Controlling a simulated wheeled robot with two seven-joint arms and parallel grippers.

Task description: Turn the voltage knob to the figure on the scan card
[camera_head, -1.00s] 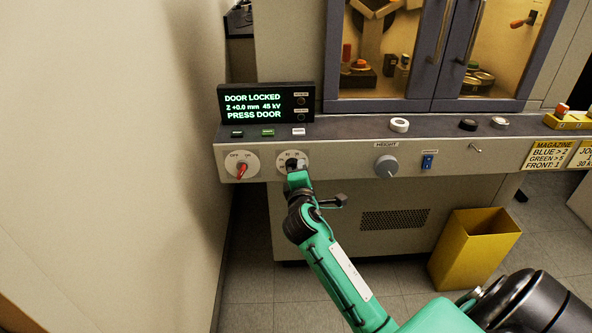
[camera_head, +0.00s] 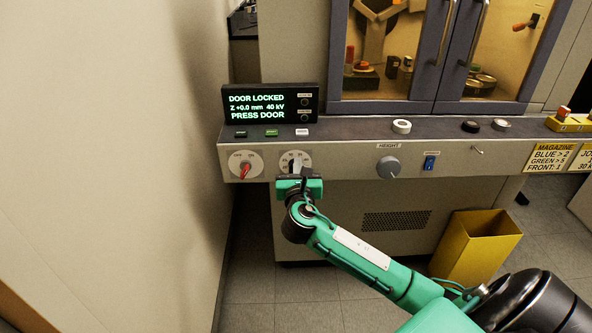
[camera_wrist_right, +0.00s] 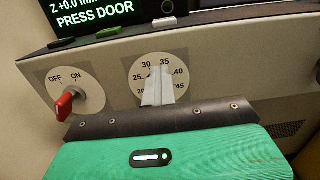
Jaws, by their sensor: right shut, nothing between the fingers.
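The display (camera_head: 268,104) reads DOOR LOCKED, Z +0.0 mm, 40 kV, PRESS DOOR.
A red ON/OFF switch (camera_head: 245,171) is left of the dial. The height knob (camera_head: 388,167) and a blue switch (camera_head: 429,163) are to the right. Buttons line the ledge above. A yellow bin (camera_head: 475,248) stands on the floor. The wall is close on the left.

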